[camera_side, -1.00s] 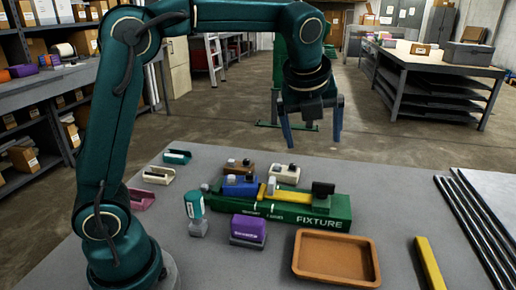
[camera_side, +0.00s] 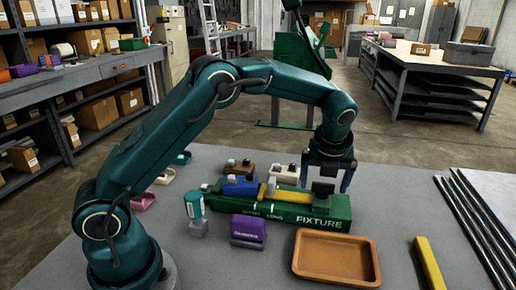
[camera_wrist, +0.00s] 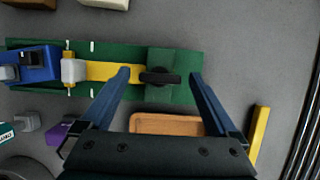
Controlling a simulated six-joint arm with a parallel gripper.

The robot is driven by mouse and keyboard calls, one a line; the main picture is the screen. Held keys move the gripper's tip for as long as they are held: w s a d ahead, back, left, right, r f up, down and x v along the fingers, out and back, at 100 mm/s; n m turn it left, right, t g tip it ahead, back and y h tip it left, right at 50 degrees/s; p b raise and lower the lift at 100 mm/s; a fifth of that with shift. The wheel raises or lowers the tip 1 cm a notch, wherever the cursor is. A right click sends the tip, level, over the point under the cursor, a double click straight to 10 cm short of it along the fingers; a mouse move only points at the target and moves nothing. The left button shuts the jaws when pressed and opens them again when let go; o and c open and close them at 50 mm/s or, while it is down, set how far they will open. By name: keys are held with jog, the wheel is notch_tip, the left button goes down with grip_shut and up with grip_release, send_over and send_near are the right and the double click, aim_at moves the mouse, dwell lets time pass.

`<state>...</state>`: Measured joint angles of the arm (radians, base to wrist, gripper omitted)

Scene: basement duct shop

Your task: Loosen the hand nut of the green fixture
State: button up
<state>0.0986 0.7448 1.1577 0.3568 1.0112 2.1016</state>
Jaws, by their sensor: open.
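The green fixture (camera_side: 284,213) lies on the grey table with its FIXTURE lettering facing the side camera; it also shows in the wrist view (camera_wrist: 190,60). A yellow bar (camera_side: 287,199) runs along the fixture from a blue block (camera_side: 240,187) to the nut. My gripper (camera_side: 327,177) is open above that end. In the wrist view its blue fingers (camera_wrist: 160,74) lie on either side of the nut; contact cannot be told.
A brown tray (camera_side: 335,279) lies in front of the fixture. A purple block (camera_side: 248,229) and a teal-topped stamp (camera_side: 194,207) stand at front left, brown and white blocks behind. A yellow bar (camera_side: 430,264) and dark rods (camera_side: 470,225) lie at right.

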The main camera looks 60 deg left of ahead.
jog(key=c, duration=1.4)
jog(key=shift+n, duration=0.3)
jog(key=shift+w+d+n+g+y, duration=0.1)
jog(key=shift+n+g+y, duration=0.25)
jog(key=shift+n, duration=0.85)
jog(key=shift+w+n+g+y, duration=0.15)
jog(key=shift+n+g, duration=0.4)
jog(key=shift+n, duration=0.65)
jog(key=shift+s+n, duration=0.1)
jog(key=shift+n, duration=0.2)
jog(key=o, duration=1.4)
